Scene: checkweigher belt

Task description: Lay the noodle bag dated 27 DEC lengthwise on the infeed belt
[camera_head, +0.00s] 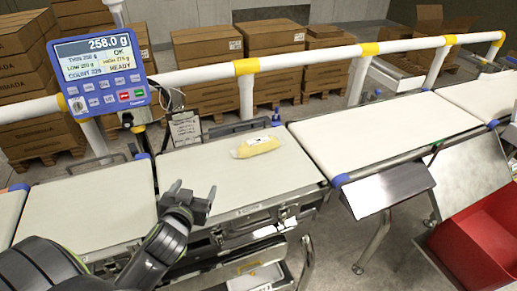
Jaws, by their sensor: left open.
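A yellow noodle bag (257,147) in clear wrapping lies flat on the middle white belt (200,180), near its far right corner. Its long side runs roughly left to right, about along the belt line. Its date is too small to read. My left gripper (195,191) is open and empty over the near left part of the middle belt, to the left of the bag and nearer me, not touching it. My right gripper is not in view. I cannot tell which belt is the infeed belt.
Another white belt (95,207) is at left and a longer one (385,130) at right. A blue display (98,72) reads 258.0 g. A white rail (300,60) runs behind. A metal chute (388,188) and red bin (480,245) stand at front right. Cartons stand behind.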

